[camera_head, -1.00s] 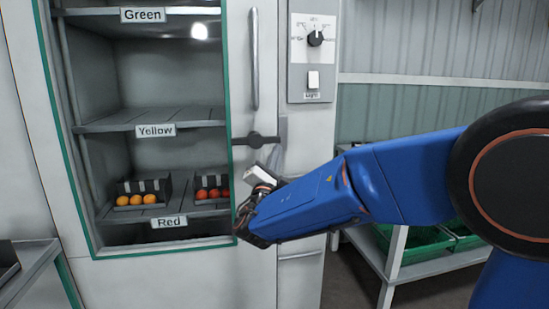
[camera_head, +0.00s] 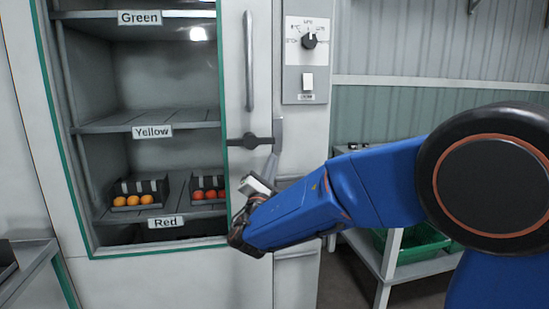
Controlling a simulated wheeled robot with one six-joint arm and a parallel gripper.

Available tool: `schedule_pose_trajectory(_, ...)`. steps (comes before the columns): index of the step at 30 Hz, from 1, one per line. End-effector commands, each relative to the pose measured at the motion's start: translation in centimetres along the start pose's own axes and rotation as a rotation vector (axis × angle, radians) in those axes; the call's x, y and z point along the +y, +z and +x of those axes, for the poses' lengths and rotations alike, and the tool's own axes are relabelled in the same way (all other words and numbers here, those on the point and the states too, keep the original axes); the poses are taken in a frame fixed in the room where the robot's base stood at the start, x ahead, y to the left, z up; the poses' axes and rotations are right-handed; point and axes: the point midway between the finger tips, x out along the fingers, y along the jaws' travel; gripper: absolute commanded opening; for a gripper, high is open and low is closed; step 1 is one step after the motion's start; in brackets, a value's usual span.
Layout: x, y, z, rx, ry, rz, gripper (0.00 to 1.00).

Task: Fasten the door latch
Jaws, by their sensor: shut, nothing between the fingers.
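The door latch (camera_head: 250,141) is a dark bar with a round hub on the pale cabinet front, below a long vertical handle (camera_head: 249,62). The bar lies about horizontal, its left end at the green-edged opening. My gripper (camera_head: 277,124) comes up from the lower right, with its pale body (camera_head: 257,186) below the latch. Its grey fingers are shut and empty, pointing up beside the bar's right end. They overlap that end in the picture; I cannot tell whether they touch it.
Shelves labelled Green, Yellow (camera_head: 152,131) and Red (camera_head: 165,222) show at left, with small trays of orange and red tomatoes (camera_head: 132,201) on the lower one. A dial panel (camera_head: 307,60) is upper right. A rack with green crates (camera_head: 415,243) stands behind my arm.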

Motion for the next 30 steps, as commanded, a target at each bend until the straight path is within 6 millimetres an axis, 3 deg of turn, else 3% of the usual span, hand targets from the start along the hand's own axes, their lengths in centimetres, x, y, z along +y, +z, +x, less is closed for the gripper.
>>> schedule_pose_trajectory(2,-0.5,-1.3,-0.4,0.002,-0.001,-0.003,0.0)
schedule_pose_trajectory(18,-3.8,-0.1,-8.5,0.0,-0.001,-0.001,0.0)
schedule_pose_trajectory(30,-4.2,0.1,-9.6,-0.001,-0.001,-0.001,0.0)
